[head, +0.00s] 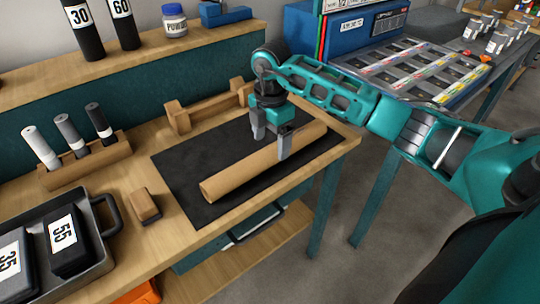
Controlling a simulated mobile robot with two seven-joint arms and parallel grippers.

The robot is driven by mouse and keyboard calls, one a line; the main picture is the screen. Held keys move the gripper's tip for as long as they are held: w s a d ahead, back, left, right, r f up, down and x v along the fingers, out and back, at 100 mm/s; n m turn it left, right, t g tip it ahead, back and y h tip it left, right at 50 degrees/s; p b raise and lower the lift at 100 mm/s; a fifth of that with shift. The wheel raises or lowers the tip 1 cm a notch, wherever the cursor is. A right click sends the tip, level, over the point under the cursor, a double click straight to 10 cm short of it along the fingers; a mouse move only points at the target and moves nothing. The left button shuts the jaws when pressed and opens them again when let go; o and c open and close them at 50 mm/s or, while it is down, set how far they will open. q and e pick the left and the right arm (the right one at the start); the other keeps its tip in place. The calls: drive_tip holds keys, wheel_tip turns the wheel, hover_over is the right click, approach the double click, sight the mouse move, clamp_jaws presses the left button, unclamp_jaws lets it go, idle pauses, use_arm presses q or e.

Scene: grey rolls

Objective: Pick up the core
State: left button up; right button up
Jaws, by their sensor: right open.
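The core is a long tan cardboard-like roll (240,173) lying at a slant on a black mat (180,163) on the wooden bench. My right gripper (271,147) comes in from the right and points down at the core's far half. Its two grey fingers are apart, one at the far side of the core and one over or beside its near side. I cannot tell whether they touch it. My left gripper is not in view.
A wooden cradle (207,110) stands behind the mat. A wooden rack (92,166) with several small rolls, a small wooden block (145,205) and a grey tray (98,265) with labelled black blocks are at left. The bench ends right of the mat.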

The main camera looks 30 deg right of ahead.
sight(270, 148)
wheel_tip(270, 148, down, 4)
drive_tip(key=shift+w+a+r, duration=0.1)
drive_tip(key=shift+r, duration=0.25)
drive_tip(key=c, duration=1.2)
